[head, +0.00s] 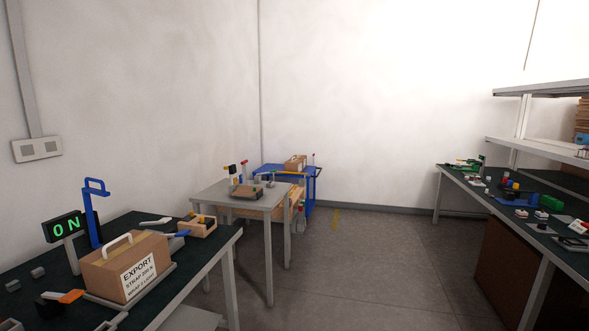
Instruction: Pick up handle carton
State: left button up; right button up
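The handle carton (112,270) is a brown box with a white handle (117,243) arched over its top. A white label on its front reads "EXPORT" with smaller lines below. It sits upright on a flat grey plate (165,280) on the dark-topped table (205,247) at the left of the head view. Neither of my grippers shows in this view, and nothing is seen touching the carton.
A green "ON" display (64,228) and a blue post (94,222) stand behind the carton. Small tools and an open box (198,227) lie nearby. A grey table (238,197) and blue cart (312,187) stand farther back. Another bench (474,196) is right. The middle floor (385,260) is clear.

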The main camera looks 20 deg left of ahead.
aim_at(293, 164)
jog(key=i+z, duration=0.25)
jog(key=i, duration=3.6)
jog(key=i+u, duration=0.2)
jog(key=i, duration=0.3)
jog(key=i+l+u, duration=0.25)
jog(key=i, duration=0.3)
jog(key=i+l+u, duration=0.2)
jog(key=i, duration=0.3)
jog(key=i+l+u, duration=0.2)
jog(key=i+u, duration=0.2)
jog(key=i+l+u, duration=0.6)
jog(key=l+u, duration=0.15)
